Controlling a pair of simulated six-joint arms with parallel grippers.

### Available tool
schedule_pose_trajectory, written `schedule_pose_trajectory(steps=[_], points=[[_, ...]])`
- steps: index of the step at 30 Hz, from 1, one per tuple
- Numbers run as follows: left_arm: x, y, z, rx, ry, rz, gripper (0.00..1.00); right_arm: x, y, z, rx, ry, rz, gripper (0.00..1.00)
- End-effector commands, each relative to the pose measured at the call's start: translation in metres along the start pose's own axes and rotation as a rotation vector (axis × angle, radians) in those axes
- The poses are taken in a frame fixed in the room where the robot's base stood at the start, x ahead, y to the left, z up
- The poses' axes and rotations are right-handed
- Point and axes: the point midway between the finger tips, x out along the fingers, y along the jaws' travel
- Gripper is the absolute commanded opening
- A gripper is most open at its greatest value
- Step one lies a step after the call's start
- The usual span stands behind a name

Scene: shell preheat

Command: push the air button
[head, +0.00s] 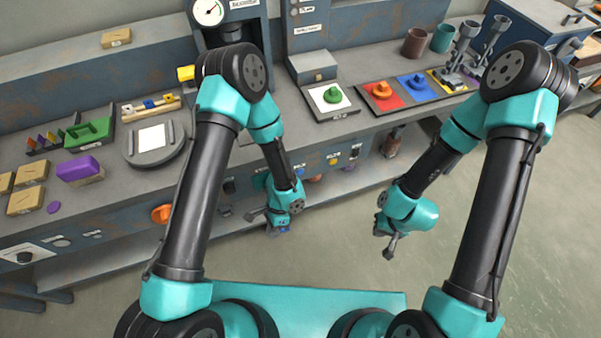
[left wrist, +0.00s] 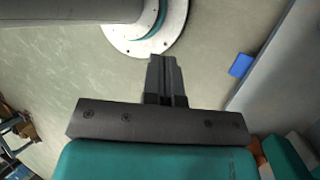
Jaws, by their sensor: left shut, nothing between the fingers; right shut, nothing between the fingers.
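I cannot tell which control is the air button. My right gripper (head: 390,250) is shut and empty over the floor, to the right of the left one. My left arm hides part of the panel.
An orange knob (head: 162,213) is on the front at left. Open floor (head: 470,240) lies right.

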Motion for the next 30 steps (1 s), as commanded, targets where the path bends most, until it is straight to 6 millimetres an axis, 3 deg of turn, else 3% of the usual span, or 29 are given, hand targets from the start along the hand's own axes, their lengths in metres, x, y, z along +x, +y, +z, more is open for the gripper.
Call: schedule_pose_trajectory(steps=[8, 15, 21, 25, 30], points=[[-0.015, -0.019, -0.039, 0.346, -0.382, -0.271, 0.00, 0.000, 0.000, 0.000, 0.000, 0.000, 0.000, 0.00], [-0.048, -0.032, -0.092, 0.572, -0.695, -0.582, 0.00, 0.000, 0.000, 0.000, 0.000, 0.000, 0.000, 0.00], [-0.075, -0.029, -0.136, 0.676, -0.873, -0.814, 0.00, 0.000, 0.000, 0.000, 0.000, 0.000, 0.000, 0.00], [-0.084, -0.026, -0.149, 0.699, -0.921, -0.885, 0.00, 0.000, 0.000, 0.000, 0.000, 0.000, 0.000, 0.00], [-0.087, -0.026, -0.152, 0.704, -0.929, -0.901, 0.00, 0.000, 0.000, 0.000, 0.000, 0.000, 0.000, 0.00]])
